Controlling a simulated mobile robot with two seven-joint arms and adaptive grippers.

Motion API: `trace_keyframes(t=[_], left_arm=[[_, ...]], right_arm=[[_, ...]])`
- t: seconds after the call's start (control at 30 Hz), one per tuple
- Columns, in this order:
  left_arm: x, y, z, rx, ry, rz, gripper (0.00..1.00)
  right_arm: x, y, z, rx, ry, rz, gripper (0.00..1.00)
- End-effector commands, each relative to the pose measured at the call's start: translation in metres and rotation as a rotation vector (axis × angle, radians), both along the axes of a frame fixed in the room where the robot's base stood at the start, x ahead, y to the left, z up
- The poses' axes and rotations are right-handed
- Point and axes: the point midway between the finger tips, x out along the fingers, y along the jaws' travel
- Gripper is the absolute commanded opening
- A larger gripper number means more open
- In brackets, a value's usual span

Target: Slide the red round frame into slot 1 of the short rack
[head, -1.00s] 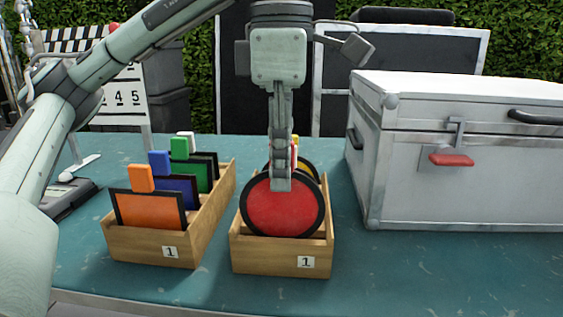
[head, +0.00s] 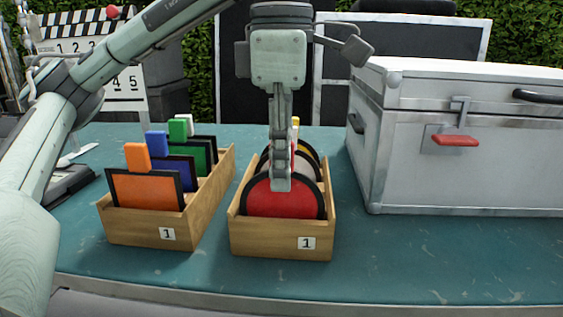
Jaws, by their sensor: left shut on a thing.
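The red round frame (head: 283,204) with a black rim stands upright at the front of the short rack (head: 268,238), a wooden box labelled 1. Its lower part is hidden behind the rack's front wall. My left gripper (head: 281,184) points down and is shut on the red frame's top; the fingers hide the grip itself. Behind it in the same rack stand other round frames, a pale one (head: 311,170) and one with a yellow tab (head: 296,124). My right gripper is not in view.
A longer wooden rack (head: 140,229), also labelled 1, stands to the left with orange (head: 145,190), blue and green square frames. A silver case (head: 460,180) stands on the right. The teal table (head: 430,250) is clear in front.

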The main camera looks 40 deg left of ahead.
Motion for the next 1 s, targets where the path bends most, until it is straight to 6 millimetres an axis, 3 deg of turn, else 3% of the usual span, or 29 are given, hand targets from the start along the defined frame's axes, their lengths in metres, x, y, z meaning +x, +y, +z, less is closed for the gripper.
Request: trace_keyframes(t=[0.3,0.33,0.5,0.83,1.0], left_arm=[[0.0,0.0,-0.011,0.0,0.0,0.0,0.0],[0.0,0.0,-0.009,-0.001,-0.001,0.0,0.12],[0.0,0.0,-0.009,0.0,0.0,0.0,0.33],[0.0,0.0,-0.007,0.0,0.0,0.0,0.33],[0.001,0.0,0.006,0.0,-0.004,0.0,0.33]], right_arm=[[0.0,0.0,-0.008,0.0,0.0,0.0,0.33],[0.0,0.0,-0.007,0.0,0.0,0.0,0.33],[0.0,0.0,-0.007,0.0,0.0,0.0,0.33],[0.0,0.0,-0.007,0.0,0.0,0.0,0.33],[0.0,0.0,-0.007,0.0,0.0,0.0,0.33]])
